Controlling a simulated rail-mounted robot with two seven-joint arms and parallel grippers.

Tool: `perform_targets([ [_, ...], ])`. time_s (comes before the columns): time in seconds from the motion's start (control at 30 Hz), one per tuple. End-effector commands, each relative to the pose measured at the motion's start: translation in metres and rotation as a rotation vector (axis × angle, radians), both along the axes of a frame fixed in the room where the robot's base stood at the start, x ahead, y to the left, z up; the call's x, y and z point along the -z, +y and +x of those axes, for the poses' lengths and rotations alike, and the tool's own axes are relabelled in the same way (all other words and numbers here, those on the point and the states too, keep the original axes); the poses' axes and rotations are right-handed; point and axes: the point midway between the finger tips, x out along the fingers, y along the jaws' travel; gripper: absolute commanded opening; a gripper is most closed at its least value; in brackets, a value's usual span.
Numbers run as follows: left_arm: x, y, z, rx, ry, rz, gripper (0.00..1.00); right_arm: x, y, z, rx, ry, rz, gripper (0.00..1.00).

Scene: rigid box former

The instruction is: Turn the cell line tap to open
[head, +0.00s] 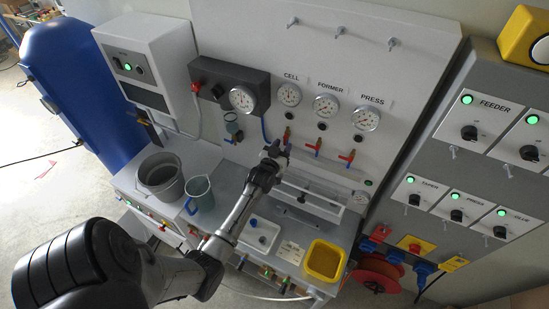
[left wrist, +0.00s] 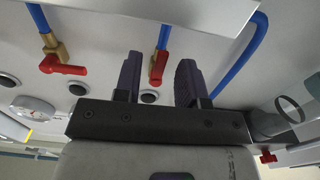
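The cell line tap (head: 287,134) is on the grey panel below the gauge marked CELL (head: 289,95). Its red handle looks roughly in line with its pipe. My left gripper (head: 275,152) is in front of the panel at this tap. In the left wrist view, my left gripper (left wrist: 159,80) is open, with its two dark fingers apart. The red handle of the cell tap (left wrist: 156,72) shows between them, with a gap on both sides. I cannot tell how deep the handle sits between the fingers. My right gripper is not in view.
The former tap (head: 313,148) and press tap (head: 347,158) are to the right, handles set sideways. A blue hose (left wrist: 239,55) curves close to one finger. Below are a grey bucket (head: 161,176), a jug (head: 199,194) and a yellow bin (head: 325,261).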

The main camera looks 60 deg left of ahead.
Motion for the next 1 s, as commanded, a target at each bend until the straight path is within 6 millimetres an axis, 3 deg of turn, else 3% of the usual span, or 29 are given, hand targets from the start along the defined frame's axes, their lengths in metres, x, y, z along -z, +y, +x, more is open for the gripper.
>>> perform_targets([
  [0.6, 0.002, -0.059, -0.092, -0.001, 0.002, -0.001, 0.37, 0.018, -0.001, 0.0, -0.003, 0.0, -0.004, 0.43],
  [1.0, 0.001, -0.071, -0.11, -0.001, 0.001, -0.001, 0.37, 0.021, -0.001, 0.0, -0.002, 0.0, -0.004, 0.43],
])
